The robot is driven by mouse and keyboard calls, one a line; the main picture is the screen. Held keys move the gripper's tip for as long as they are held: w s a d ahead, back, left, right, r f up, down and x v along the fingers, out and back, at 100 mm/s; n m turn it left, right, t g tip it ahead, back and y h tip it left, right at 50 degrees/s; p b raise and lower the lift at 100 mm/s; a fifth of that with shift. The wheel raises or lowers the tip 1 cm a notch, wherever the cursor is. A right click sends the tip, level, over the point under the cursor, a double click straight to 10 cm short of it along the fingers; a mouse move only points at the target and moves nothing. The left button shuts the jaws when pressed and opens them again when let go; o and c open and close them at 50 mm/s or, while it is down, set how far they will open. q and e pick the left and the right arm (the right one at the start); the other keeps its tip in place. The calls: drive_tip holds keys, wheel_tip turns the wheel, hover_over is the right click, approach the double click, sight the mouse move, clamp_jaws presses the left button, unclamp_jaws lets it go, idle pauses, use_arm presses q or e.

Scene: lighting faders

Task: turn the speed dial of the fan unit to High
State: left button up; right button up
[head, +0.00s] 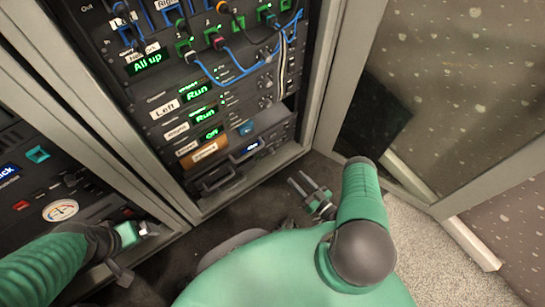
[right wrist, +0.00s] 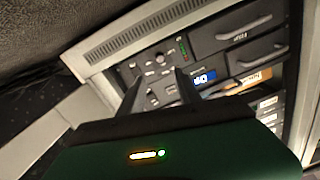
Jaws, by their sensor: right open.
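The equipment rack (head: 195,110) stands ahead in the head view. Its lowest unit with a small blue display (head: 250,148) seems to be the fan unit, but its label is not readable. In the right wrist view a dark panel shows small knobs (right wrist: 158,60) beside a blue display (right wrist: 205,77); I cannot tell which knob is the speed dial or its setting. My right gripper (head: 308,187) is open and empty, in front of the rack's lower right, apart from it. Its two fingers also show in the right wrist view (right wrist: 158,80). My left gripper (head: 138,235) is at lower left; its jaws are unclear.
Blue cables (head: 235,65) hang across the upper rack. Drawers with handles (head: 218,180) sit at the rack's bottom. A second rack (head: 50,190) stands at left. An open glass door (head: 440,100) is at right. Carpet floor (head: 425,240) lies between.

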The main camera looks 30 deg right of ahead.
drive_tip(key=w+b, duration=0.1)
drive_tip(key=w, duration=0.3)
drive_tip(key=w+a+b, duration=0.1)
drive_tip(key=w+b, duration=0.1)
drive_tip(key=w, duration=0.2)
drive_tip(key=w+b, duration=0.2)
drive_tip(key=w, duration=0.3)
drive_tip(key=shift+a+f, duration=0.15)
drive_tip(key=shift+a, duration=0.15)
drive_tip(key=shift+w, duration=0.25)
drive_tip(key=shift+c, duration=0.2)
clamp_jaws()
